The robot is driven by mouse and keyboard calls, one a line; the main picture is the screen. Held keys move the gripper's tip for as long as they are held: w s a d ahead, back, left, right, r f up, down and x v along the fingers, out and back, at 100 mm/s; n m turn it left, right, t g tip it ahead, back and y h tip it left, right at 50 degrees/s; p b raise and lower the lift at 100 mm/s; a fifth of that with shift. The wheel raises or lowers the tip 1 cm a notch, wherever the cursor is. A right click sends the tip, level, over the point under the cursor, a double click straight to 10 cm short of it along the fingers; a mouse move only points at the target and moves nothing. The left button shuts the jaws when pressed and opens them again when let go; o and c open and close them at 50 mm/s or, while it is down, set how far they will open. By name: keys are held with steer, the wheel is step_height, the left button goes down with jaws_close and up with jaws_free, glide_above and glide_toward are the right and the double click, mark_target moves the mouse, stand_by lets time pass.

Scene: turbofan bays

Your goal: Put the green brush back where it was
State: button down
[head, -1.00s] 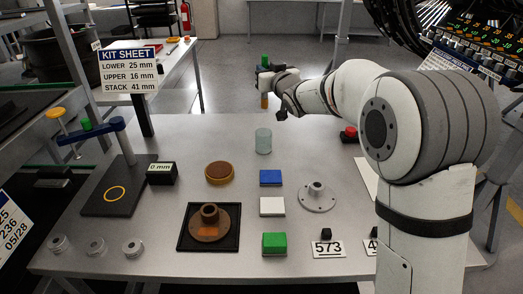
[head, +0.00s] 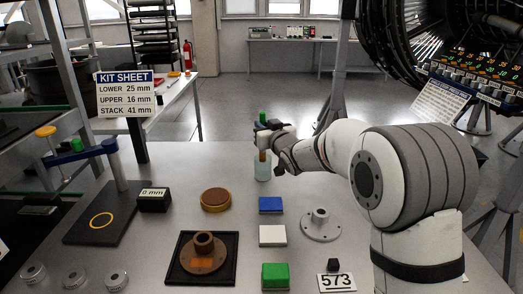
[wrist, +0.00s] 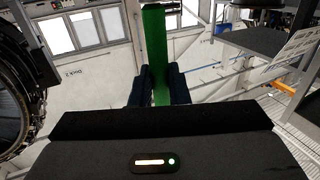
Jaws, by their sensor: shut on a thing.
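The green brush (head: 263,118) is upright in my gripper (head: 263,132), its green end above the jaws and its brown end below. In the wrist view, the brush (wrist: 155,45) stands between the two dark fingers of my gripper (wrist: 157,88), which are shut on it. The clear glass jar (head: 263,172) stands on the table directly under the gripper in the head view. The brown lower end overlaps the jar's rim. I cannot tell for sure whether its tip is inside the jar or in front of or behind it.
On the table (head: 130,255) near the jar are a brown round pad (head: 215,200), a blue block (head: 271,205), a white block (head: 272,236) and a grey flanged part (head: 320,225). A stand with a blue arm (head: 82,153) is at left.

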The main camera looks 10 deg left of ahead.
mark_target(264, 153)
steer(key=shift+f, duration=2.65)
steer(key=shift+f+b, duration=0.2)
steer(key=shift+b, duration=0.2)
steer(key=c, duration=1.4)
jaws_free()
steer(key=shift+r, duration=0.1)
steer(key=shift+r, duration=0.1)
steer(key=v, duration=1.2)
steer(key=shift+s, duration=0.1)
